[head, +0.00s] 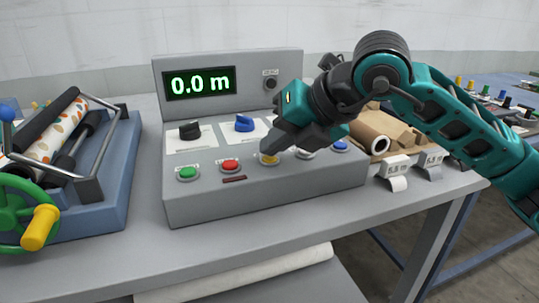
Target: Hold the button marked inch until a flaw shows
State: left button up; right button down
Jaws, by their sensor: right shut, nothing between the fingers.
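A grey control box (270,205) stands on the table with a row of buttons: green (187,173), red (229,165), yellow (268,160), a pale one (306,154) and blue (340,146). Their labels are too small to read, so I cannot tell which is marked inch. My right gripper (268,148) is shut and empty, its tips just over the yellow button. I cannot tell whether they touch it. The press (60,160) at the left holds a roll of patterned sheet (55,130); no flaw is visible on the part in view.
Black (190,131) and blue (244,123) knobs sit above the buttons. A green handwheel (18,205) with a yellow handle is at the left. A brown roll (370,140) and small tagged items (397,170) lie right of the box. The table front (140,255) is clear.

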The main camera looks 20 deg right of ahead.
aim_at(276, 160)
dwell(0.7)
jog(key=shift+r+p, duration=0.45)
jog(key=shift+r, duration=0.35)
jog(key=shift+r+p, duration=1.75)
jog(key=shift+r, duration=0.85)
jog(key=shift+f, duration=0.1)
